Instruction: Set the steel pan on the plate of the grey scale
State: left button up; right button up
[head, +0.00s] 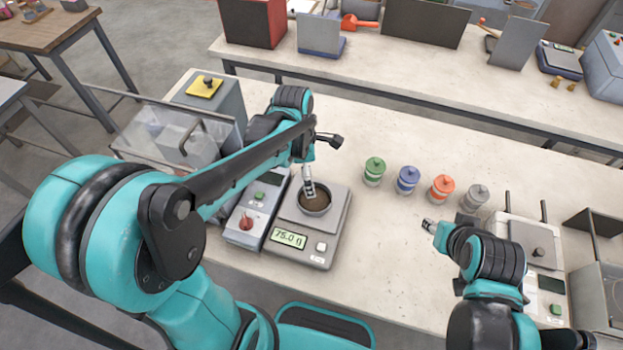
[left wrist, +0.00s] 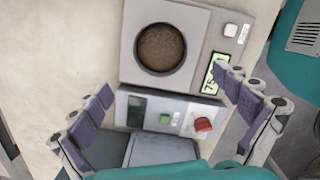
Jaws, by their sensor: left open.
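The steel pan (head: 314,213) stands upright on the plate of the grey scale (head: 334,226) and holds brown pellets. The scale's display reads about 75.0. In the left wrist view the pan (left wrist: 160,74) sits on the scale (left wrist: 205,30), with nothing gripping it. My left gripper (head: 319,161) is open and empty above the pan; one finger hides part of the pan in the head view. Its spread fingers also show in the left wrist view (left wrist: 170,112), apart from the pan. My right gripper (head: 430,226) is over the bench at the right; its jaws are too small to read.
A grey control box (head: 247,222) with a green button and red knob adjoins the scale's left side. Green (head: 374,172), blue (head: 408,180), orange (head: 442,189) and grey (head: 477,197) jars stand in a row to the right. The bench front between scale and right arm is clear.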

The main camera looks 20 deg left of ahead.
pick_arm(q)
jog(key=s+a+r+m+t, duration=0.1)
jog(key=s+r+m+t, duration=0.1)
jog(key=m, duration=0.5)
jog(key=s+a+r+m+t+y, duration=0.1)
jog(key=s+r+m+t, duration=0.1)
jog(key=s+m, duration=0.2)
jog(key=s+a+r+m+t, duration=0.1)
jog(key=s+r+m+t, duration=0.1)
jog(key=m, duration=0.9)
jog(key=shift+s+r+t, duration=0.4)
jog(key=shift+s, duration=0.5)
jog(key=shift+a, duration=0.1)
